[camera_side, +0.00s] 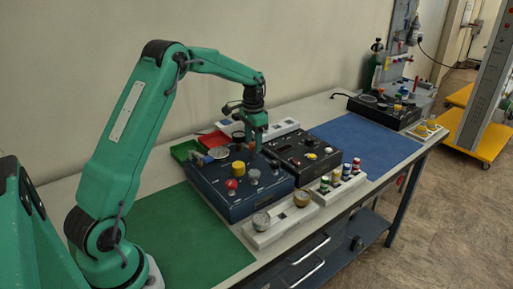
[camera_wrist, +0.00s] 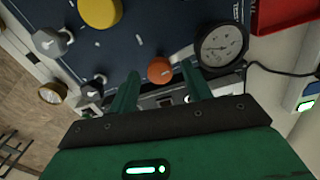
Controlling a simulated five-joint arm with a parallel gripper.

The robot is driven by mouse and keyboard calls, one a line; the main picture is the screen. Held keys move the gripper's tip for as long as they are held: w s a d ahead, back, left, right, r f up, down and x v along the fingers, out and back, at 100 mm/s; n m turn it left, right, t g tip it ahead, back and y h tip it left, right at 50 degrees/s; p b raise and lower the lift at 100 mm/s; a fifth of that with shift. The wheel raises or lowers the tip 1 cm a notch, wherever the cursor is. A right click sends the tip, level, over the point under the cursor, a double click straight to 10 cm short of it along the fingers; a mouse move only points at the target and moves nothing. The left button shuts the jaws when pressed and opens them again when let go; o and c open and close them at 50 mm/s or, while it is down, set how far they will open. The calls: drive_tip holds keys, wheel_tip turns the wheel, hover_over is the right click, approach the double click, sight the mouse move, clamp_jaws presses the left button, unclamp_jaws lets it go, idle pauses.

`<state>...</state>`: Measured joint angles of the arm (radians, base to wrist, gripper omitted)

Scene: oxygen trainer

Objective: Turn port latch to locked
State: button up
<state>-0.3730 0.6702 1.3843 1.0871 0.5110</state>
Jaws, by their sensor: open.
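My gripper (camera_side: 257,143) hangs over the back right part of a dark blue panel box (camera_side: 228,207). In the wrist view, my gripper (camera_wrist: 162,92) has its two green fingers apart, with an orange knob (camera_wrist: 160,70) showing just beyond the gap; nothing is held. A grey handle (camera_wrist: 52,42) and a smaller grey one (camera_wrist: 92,88) lie left of the fingers. A yellow knob (camera_wrist: 100,11) is at the top. I cannot tell which fitting is the port latch, nor its setting. Contact between the fingers and the orange knob cannot be made out.
A round gauge (camera_wrist: 222,45) stands close right of the fingers. A second black box (camera_side: 303,157) is beside the blue one. Red and green trays (camera_side: 184,150) lie behind. A white rack (camera_side: 340,186) holds several coloured caps. The blue mat (camera_side: 365,142) is clear.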

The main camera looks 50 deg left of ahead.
sight(253, 143)
wheel_tip(253, 143, up, 7)
drive_tip(key=shift+r, duration=0.25)
idle(0.3)
drive_tip(key=shift+r, duration=0.1)
drive_tip(key=shift+s+d+r, duration=0.15)
drive_tip(key=shift+d+r, duration=0.05)
drive_tip(key=shift+d, duration=0.05)
drive_tip(key=s+d+r+t, duration=0.3)
drive_tip(key=s+d+r, duration=0.7)
drive_tip(key=s+d, duration=0.3)
drive_tip(key=s+d+f+t, duration=0.1)
drive_tip(key=s+d+f, duration=0.1)
drive_tip(key=s, duration=0.5)
drive_tip(key=s+d+f+n+t, duration=0.1)
drive_tip(key=s+d, duration=0.3)
drive_tip(key=s, duration=0.4)
drive_tip(key=shift+s+d+f+n+t, duration=0.2)
drive_tip(key=shift+d+f+n+t, duration=0.05)
drive_tip(key=shift+f+n+t, duration=0.1)
